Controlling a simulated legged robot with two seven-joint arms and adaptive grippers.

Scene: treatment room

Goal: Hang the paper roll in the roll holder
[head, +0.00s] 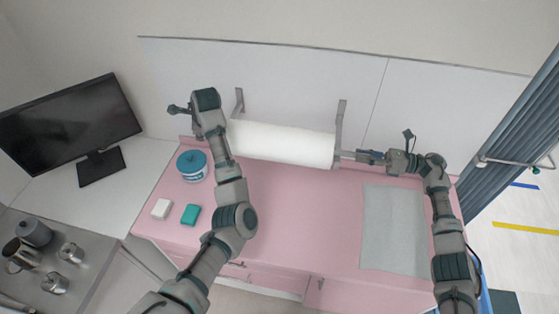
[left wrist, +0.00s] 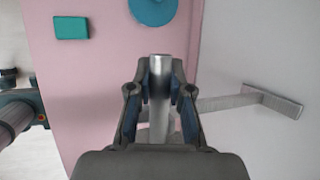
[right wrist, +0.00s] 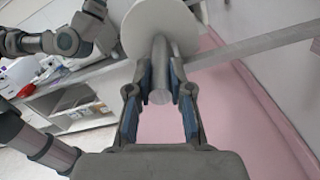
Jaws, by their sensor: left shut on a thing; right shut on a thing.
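The white paper roll (head: 283,143) lies level in front of the wall between the two grey holder brackets, left (head: 239,103) and right (head: 341,120). A metal rod sticks out of its ends. My left gripper (left wrist: 160,88) is shut on the left rod end (left wrist: 160,68); in the head view my wrist hides it. My right gripper (right wrist: 160,78) is shut on the right rod end (right wrist: 160,92), beside the roll's round end (right wrist: 158,22). A bracket arm runs close to the rod in each wrist view (left wrist: 225,102) (right wrist: 255,43). I cannot tell whether the rod rests in the brackets.
The pink counter (head: 290,210) below is mostly clear. It carries a blue-lidded tub (head: 192,166), a white block (head: 161,209), a teal block (head: 190,215) and a pale sheet (head: 393,230). A monitor (head: 68,125) stands left; a curtain (head: 515,130) hangs right.

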